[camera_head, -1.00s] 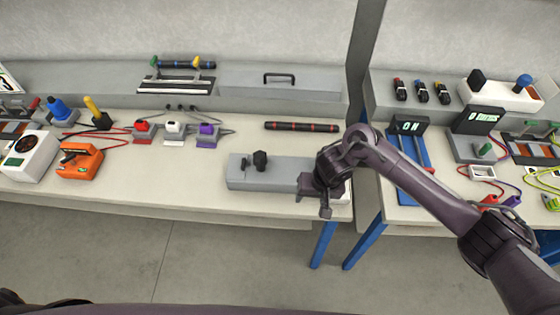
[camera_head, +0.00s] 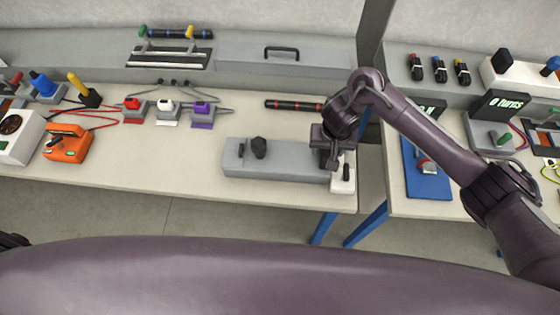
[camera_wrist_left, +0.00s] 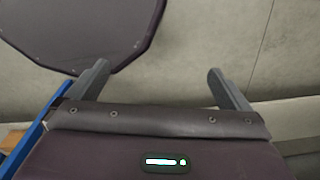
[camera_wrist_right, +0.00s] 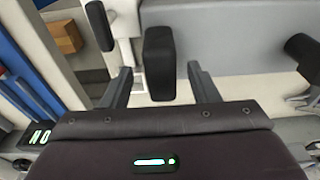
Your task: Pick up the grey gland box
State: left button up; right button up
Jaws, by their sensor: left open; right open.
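A long grey box (camera_head: 285,160) with a black knob (camera_head: 258,148) lies at the front edge of the left table. I take it for the grey gland box. My right gripper (camera_head: 332,160) is over its right end and hides part of it. In the right wrist view the gripper (camera_wrist_right: 160,75) is open, with a black block (camera_wrist_right: 158,62) showing between its fingers. I cannot tell whether they touch. The box's grey side (camera_wrist_right: 235,45) fills the upper right there. My left gripper (camera_wrist_left: 160,80) is open and empty above floor.
A small white block with a black handle (camera_head: 346,174) stands at the box's right end. A black rod with red bands (camera_head: 293,105) lies behind. A blue mat (camera_head: 425,175) is on the right table, across a gap.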

jog(key=f, duration=0.3)
jog(key=shift+w+f, duration=0.1)
jog(key=shift+w, duration=0.25)
pick_arm(q)
jog(key=shift+w, duration=0.85)
pick_arm(e)
grip_shut()
